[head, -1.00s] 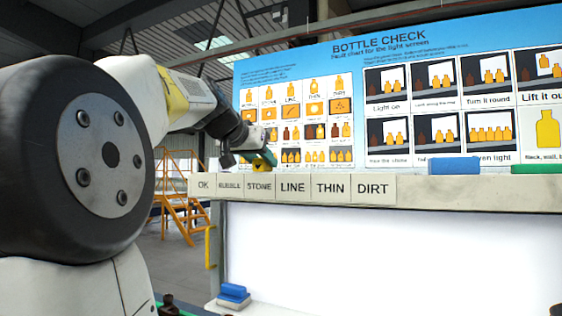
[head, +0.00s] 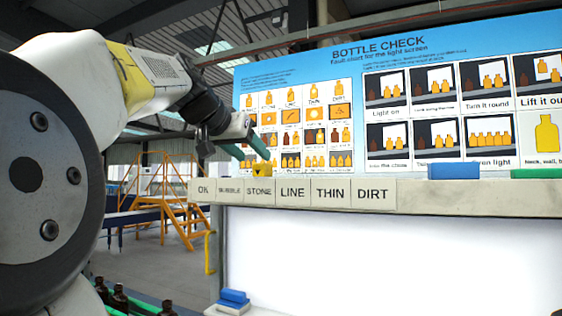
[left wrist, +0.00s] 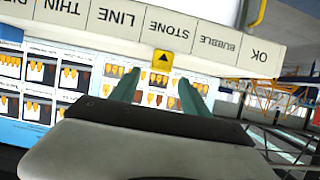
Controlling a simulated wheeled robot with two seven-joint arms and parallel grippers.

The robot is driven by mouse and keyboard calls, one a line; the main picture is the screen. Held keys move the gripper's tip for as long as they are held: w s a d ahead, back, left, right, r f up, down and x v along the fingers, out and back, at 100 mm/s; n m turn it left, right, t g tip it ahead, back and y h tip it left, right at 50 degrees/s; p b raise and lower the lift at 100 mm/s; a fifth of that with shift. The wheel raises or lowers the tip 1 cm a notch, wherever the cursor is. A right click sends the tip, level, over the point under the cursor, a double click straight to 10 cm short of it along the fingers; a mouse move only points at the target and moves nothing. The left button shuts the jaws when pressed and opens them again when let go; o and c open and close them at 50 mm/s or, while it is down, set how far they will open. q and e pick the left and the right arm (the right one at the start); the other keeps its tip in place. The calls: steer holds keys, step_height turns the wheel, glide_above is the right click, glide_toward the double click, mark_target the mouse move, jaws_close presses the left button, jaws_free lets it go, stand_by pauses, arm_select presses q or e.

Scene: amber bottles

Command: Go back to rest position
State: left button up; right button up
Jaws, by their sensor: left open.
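My left gripper (head: 253,152) is raised in front of the lower left part of the fault chart, just above the label strip. Its two teal fingers are open and apart. A yellow marker (head: 262,170) sits on the ledge above the STONE label (head: 259,191), just below the fingertips. In the left wrist view the open fingers (left wrist: 158,80) show with nothing between them. The marker, with a black triangle, (left wrist: 162,61) lies past their tips at the edge of the strip beside STONE. My right gripper is not in view.
The bottle check board (head: 345,90) stands behind the ledge (head: 480,188). Blue (head: 454,171) and green blocks rest on the ledge. A white lit screen (head: 390,255) is below. Brown bottles (head: 119,298) stand at lower left, and a blue block (head: 234,297) lies near the screen.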

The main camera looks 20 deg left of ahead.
arm_select(q)
steer(key=shift+s+r, duration=0.2)
steer(key=shift+s, duration=0.25)
steer(key=s+d+f+g, duration=0.2)
steer(key=s+d+f, duration=0.2)
steer(key=f, duration=0.8)
steer(key=s+d+f+g, duration=0.2)
steer(key=s+d+f, duration=0.3)
steer(key=f, duration=0.7)
steer(key=s+d+f+g+h, duration=0.1)
steer(key=s+d+f+g, duration=0.2)
steer(key=f, duration=1)
steer(key=s+d, duration=0.2)
steer(key=d, duration=0.2)
steer(key=shift+s+d, duration=0.15)
steer(key=shift+s, duration=0.05)
